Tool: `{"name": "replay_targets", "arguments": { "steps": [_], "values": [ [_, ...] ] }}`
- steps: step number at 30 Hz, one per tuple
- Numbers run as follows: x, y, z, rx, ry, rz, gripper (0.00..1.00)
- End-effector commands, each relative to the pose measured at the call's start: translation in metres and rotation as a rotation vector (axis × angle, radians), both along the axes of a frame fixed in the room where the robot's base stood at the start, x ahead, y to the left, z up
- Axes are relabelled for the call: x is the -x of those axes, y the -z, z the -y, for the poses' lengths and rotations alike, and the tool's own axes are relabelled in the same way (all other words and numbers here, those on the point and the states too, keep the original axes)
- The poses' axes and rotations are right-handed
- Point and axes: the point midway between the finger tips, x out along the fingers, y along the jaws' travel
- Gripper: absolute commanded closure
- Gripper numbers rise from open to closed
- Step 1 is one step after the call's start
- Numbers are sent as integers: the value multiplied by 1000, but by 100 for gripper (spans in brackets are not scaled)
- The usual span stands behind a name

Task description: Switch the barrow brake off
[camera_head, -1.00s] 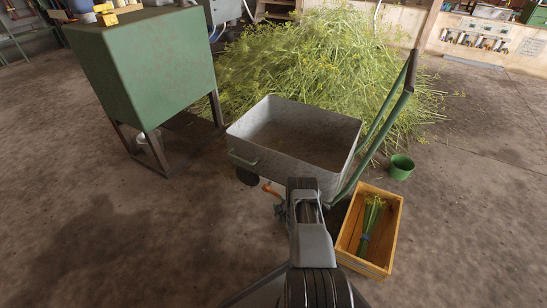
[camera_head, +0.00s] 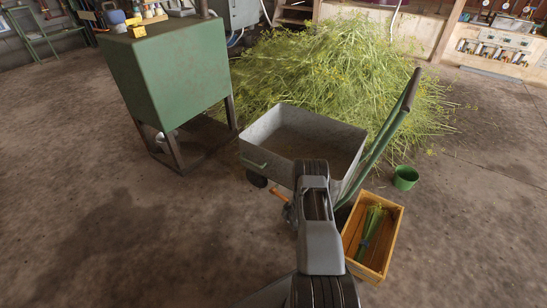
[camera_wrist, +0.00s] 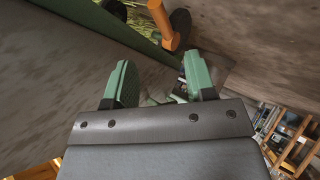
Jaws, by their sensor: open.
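The barrow (camera_head: 322,150) has a grey metal tray and green handles rising to the right. Its orange brake lever (camera_head: 279,192) sticks out low at the near side, beside a dark wheel. The lever also shows at the top of the wrist view (camera_wrist: 163,24), with a dark round end nearby. My gripper (camera_head: 289,213) is just below the lever in the head view, partly hidden by my arm. In the wrist view its two green fingers (camera_wrist: 160,82) are apart with nothing held between them. The lever is beyond the fingertips, apart from them.
A wooden crate (camera_head: 398,232) with a tied herb bundle stands right of my arm. A green bucket (camera_head: 405,178) is behind it. A green tank on legs (camera_head: 170,70) stands left, and a heap of cut herbs (camera_head: 330,70) lies behind the barrow. The floor at left is clear.

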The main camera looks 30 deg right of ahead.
Motion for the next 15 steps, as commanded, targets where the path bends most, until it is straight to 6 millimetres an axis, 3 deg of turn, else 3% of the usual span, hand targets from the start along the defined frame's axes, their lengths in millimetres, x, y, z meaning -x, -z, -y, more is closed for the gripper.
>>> {"name": "replay_targets", "arguments": {
  "steps": [1,15],
  "values": [
    [-5,-16,-1,-5,2,-2,49],
    [-38,-108,-11,-39,20,-24,49]
  ]
}}
